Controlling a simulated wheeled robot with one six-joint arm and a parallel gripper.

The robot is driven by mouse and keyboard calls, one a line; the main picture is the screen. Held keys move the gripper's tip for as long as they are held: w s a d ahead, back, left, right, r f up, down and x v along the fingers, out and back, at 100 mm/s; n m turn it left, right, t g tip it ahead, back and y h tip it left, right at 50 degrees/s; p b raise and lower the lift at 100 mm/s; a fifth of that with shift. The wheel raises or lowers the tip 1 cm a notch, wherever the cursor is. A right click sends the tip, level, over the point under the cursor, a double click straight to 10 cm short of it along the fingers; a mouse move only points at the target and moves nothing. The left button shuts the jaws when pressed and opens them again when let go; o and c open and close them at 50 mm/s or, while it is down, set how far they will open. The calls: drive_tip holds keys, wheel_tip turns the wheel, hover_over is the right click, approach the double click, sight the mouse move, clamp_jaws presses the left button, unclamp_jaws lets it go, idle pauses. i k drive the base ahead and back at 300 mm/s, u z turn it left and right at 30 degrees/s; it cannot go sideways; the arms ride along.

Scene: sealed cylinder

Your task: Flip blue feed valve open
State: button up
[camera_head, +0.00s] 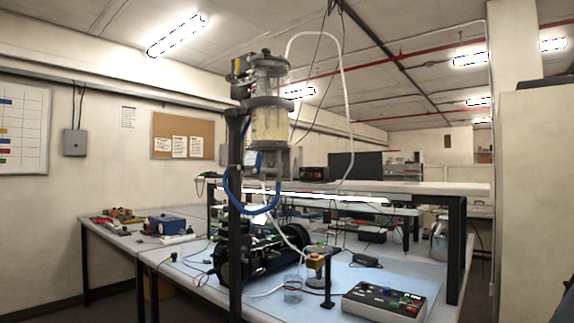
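A clear upright cylinder (269,115) with a cloudy, pale yellowish content is held in a dark clamp on a black post (235,215). A blue hose (229,195) loops down from near there and back up at the right. My gripper is not in view, so its state and its place relative to the valve do not show.
A blue box (166,224) and tools lie at the left. White tubing (342,95) arches right of the cylinder.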

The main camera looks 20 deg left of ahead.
sight(259, 155)
drive_tip(key=z, duration=1.3)
drive_tip(key=k, duration=0.75)
drive_tip(key=u, duration=1.35)
